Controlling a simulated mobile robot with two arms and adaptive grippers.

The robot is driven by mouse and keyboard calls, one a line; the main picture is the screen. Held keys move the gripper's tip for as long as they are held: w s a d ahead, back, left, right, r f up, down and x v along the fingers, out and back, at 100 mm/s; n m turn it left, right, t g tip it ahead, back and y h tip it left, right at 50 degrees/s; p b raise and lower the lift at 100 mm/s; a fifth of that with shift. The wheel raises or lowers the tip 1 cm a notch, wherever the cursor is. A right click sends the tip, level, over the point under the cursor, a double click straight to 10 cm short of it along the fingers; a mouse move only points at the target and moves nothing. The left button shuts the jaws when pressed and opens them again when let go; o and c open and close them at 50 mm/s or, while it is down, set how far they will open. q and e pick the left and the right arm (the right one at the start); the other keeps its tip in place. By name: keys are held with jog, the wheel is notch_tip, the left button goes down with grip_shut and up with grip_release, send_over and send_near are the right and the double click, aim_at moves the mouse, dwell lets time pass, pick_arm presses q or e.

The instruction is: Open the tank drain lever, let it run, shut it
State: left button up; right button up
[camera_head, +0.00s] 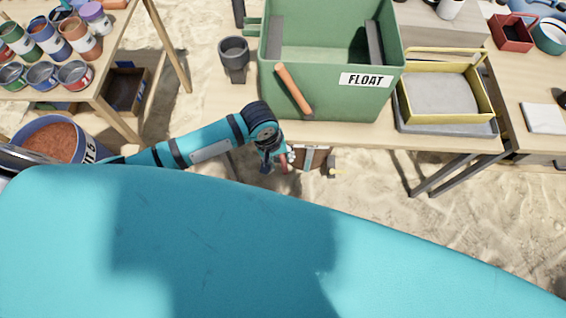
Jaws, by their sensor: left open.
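The green tank (325,97), marked FLOAT, stands on the wooden table near its front edge. An orange-handled lever (293,88) slants across the tank's front face, its grey lower end near the bottom edge. My left gripper (276,163) hangs below and to the left of the lever, in front of the table edge, pointing down. It is open, and no object shows clearly between its fingers. It is apart from the lever. The drain outlet cannot be made out. My right gripper is out of view.
A grey cup (234,58) stands left of the tank. A yellow-framed tray (445,92) stands to its right. A left table (112,62) holds several cans. A bucket of reddish material (48,141) is at the left. Small items (316,160) show beside the gripper. Sand lies below.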

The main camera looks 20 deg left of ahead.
aim_at(284, 166)
pick_arm(q)
jog(key=shift+w+d+f, duration=0.15)
jog(key=shift+d+f, duration=0.05)
jog(key=shift+f, duration=0.95)
jog(key=shift+w+d+f, duration=0.1)
jog(key=shift+d+f, duration=0.1)
jog(key=shift+f, duration=0.95)
grip_shut()
